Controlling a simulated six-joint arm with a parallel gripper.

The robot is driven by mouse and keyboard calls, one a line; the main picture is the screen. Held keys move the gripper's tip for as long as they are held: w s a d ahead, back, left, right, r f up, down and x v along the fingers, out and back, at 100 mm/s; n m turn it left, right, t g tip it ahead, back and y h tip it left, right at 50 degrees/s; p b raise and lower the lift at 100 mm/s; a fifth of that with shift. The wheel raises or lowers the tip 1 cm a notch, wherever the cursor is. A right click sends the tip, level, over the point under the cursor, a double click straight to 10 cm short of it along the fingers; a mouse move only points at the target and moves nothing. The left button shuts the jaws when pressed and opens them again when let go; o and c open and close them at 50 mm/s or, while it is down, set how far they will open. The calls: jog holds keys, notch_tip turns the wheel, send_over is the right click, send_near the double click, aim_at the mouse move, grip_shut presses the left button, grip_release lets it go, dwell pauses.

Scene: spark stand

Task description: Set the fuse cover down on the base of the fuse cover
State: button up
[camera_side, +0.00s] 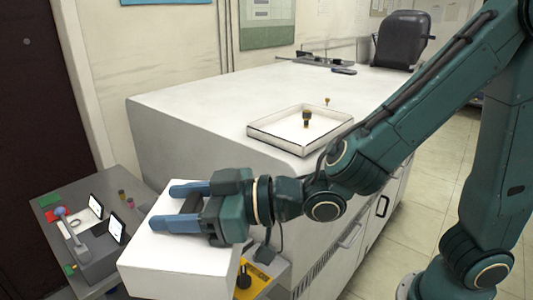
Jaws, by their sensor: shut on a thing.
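My gripper (163,207), with blue fingers, is shut on the fuse cover (175,262), a large white box in the lower left of the side view. The fingers lie across its top around a dark grip. The cover looks roughly level; its underside is hidden. A yellow piece (275,272) with a black knob shows partly behind the cover's right end, below my wrist. I cannot tell whether it belongs to the base of the fuse cover, or whether the cover touches anything below.
A grey table (130,186) at left carries a grey device with two small screens (116,230), a blue-headed part (60,212) and small coloured pieces. A white counter (200,100) stands behind, with a shallow tray (275,140) holding a small brown-topped part (306,118).

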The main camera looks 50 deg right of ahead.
jog(key=w+d+f+m+t+h, duration=0.3)
jog(key=w+d+f+m+h, duration=0.4)
jog(key=w+f, duration=0.8)
jog(key=w+d+h, duration=0.1)
jog(key=d+h, duration=0.1)
jog(key=d, duration=0.2)
jog(key=shift+w+d+f, duration=0.15)
jog(key=shift+f, duration=0.15)
jog(key=shift+f, duration=0.2)
notch_tip(320, 180, down, 7)
jog(key=shift+r, duration=0.15)
jog(key=shift+f, duration=1.3)
dwell(1.1)
jog(key=o, duration=1.2)
jog(key=shift+o, duration=0.2)
jog(key=shift+s, duration=0.25)
jog(key=shift+r, duration=0.15)
